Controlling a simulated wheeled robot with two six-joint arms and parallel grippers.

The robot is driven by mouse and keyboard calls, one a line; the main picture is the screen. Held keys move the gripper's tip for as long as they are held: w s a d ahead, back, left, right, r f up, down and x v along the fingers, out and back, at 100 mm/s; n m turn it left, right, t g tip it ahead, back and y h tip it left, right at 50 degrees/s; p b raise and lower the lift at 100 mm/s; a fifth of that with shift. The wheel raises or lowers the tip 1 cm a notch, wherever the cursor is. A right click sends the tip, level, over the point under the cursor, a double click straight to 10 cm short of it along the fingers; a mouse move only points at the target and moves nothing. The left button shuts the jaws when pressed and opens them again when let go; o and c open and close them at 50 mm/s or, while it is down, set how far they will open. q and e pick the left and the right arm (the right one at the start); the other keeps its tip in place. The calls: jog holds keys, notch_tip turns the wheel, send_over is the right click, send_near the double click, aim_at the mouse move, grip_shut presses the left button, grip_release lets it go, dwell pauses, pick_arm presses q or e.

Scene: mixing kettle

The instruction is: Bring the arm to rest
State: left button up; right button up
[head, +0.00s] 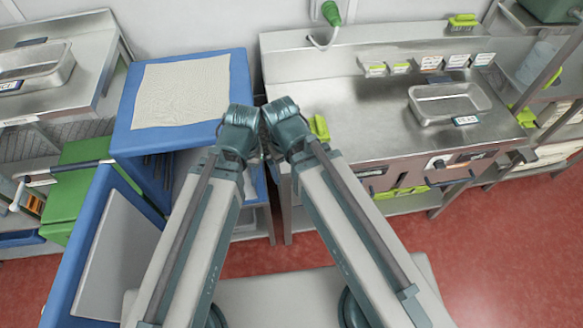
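My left arm (205,215) and my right arm (345,215) reach up from the bottom of the head view. Their teal joint ends come close together near the middle, by the gap between the blue cart and the steel counter. No gripper fingers can be made out on either arm, as the arm links cover that area. I see nothing held by either arm.
A blue cart (240,68) with a beige cloth (182,92) stands ahead to the left. The steel counter (385,145) on the right bears a metal tray (447,101). A green box (75,185) is at left. Red floor (500,260) is clear at lower right.

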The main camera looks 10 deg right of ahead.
jog(key=shift+s+a, duration=0.15)
jog(key=shift+s, duration=0.2)
notch_tip(320, 180, down, 2)
jog(key=shift+f+b, duration=0.1)
jog(key=shift+b, duration=1)
